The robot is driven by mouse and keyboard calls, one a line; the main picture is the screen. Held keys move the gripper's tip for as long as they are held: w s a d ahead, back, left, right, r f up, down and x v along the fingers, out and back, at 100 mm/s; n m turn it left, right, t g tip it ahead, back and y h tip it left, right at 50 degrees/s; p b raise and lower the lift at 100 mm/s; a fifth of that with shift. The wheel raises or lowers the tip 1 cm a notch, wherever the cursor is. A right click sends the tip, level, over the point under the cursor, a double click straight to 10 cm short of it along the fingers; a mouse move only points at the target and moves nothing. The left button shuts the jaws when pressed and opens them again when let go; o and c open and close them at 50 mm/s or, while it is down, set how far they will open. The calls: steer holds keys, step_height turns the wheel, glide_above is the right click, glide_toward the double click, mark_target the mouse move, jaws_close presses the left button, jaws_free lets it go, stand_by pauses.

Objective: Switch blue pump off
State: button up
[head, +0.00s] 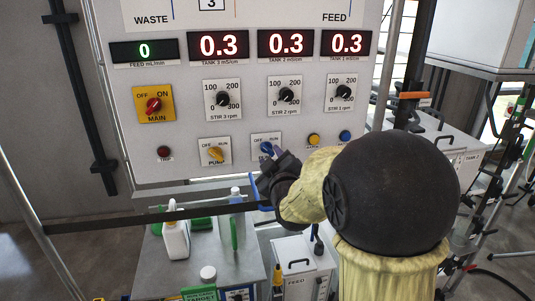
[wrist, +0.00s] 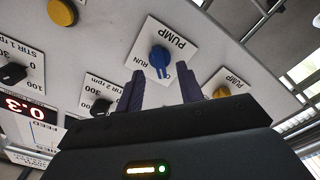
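The blue pump knob (head: 266,147) sits on a white PUMP plate low on the panel, with OFF and RUN marked. My gripper (head: 276,157) is close in front of its lower right and partly covers the plate. In the wrist view, which is turned over, the blue knob (wrist: 160,57) lies just beyond and between the two dark fingertips of my gripper (wrist: 160,74). The fingers are apart with nothing seen between them. Contact with the knob cannot be told. Which mark the knob points to is unclear.
A yellow pump knob (head: 215,154) is left of the blue one. Yellow (head: 313,139) and blue (head: 345,135) buttons are to its right. The red main switch (head: 153,105) and black stir knobs (head: 286,95) are higher. Below, a bench (head: 207,250) holds bottles.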

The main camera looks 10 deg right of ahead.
steer(key=s+b, duration=0.1)
steer(key=s, duration=0.3)
stand_by(0.4)
